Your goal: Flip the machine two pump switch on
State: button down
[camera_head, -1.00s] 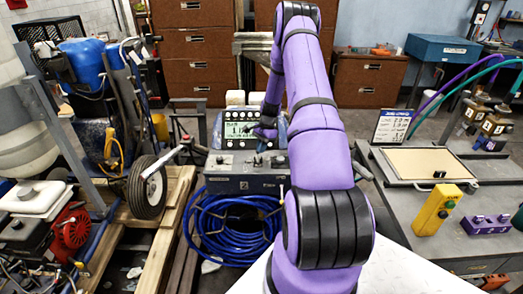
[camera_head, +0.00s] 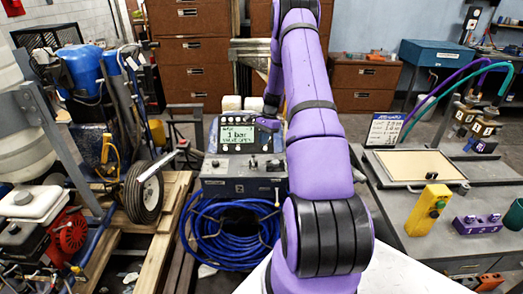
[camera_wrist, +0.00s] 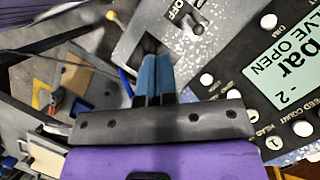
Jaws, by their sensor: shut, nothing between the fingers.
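The grey machine box (camera_head: 240,186) stands left of my arm in the head view, with a lit display (camera_head: 237,135) above it reading "1 bar". In the wrist view the display (camera_wrist: 288,65) shows "VALVE OPEN". Beside it is a speckled grey panel (camera_wrist: 150,30) with a pump label and "OFF" printed on it. A dark toggle switch (camera_wrist: 192,24) sits close to that label. My gripper (camera_wrist: 155,58) has its blue fingers together and empty, with the tips over the panel below and left of the switch. I cannot tell whether they touch the panel.
A blue hose coil (camera_head: 230,232) hangs at the front of the box. A wheeled cart with a black tyre (camera_head: 145,192) stands to the left. On the right, a bench carries a yellow control box (camera_head: 428,210) and a purple switch box (camera_head: 478,223).

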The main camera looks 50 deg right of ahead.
jog(key=shift+w+d+v, duration=0.15)
jog(key=shift+d+v, duration=0.05)
jog(key=shift+v, duration=1.05)
jog(key=shift+w+d+v, duration=0.15)
jog(key=shift+d+v, duration=0.05)
jog(key=shift+v, duration=1.1)
jog(key=shift+f, duration=0.1)
jog(key=s+a+r+n+t+h, duration=0.2)
jog(key=a+r+n, duration=0.7)
jog(key=a+r, duration=1.8)
jog(key=s+a+r+n+t+h, duration=0.1)
jog(key=s+a+r+n, duration=0.25)
jog(key=s+a, duration=0.2)
jog(key=s+a+r+n+h, duration=0.1)
jog(key=s+a+r+n, duration=0.1)
jog(key=s+a+r, duration=0.4)
jog(key=s+a+f+n+t, duration=0.1)
jog(key=s+a+n, duration=0.1)
jog(key=s, duration=0.5)
jog(key=s+a+f+n+t, duration=0.1)
jog(key=s+a+n, duration=0.1)
jog(key=s, duration=0.4)
jog(key=shift+s+a+f, duration=0.25)
jog(key=shift+s+a, duration=0.1)
jog(key=shift+a, duration=0.35)
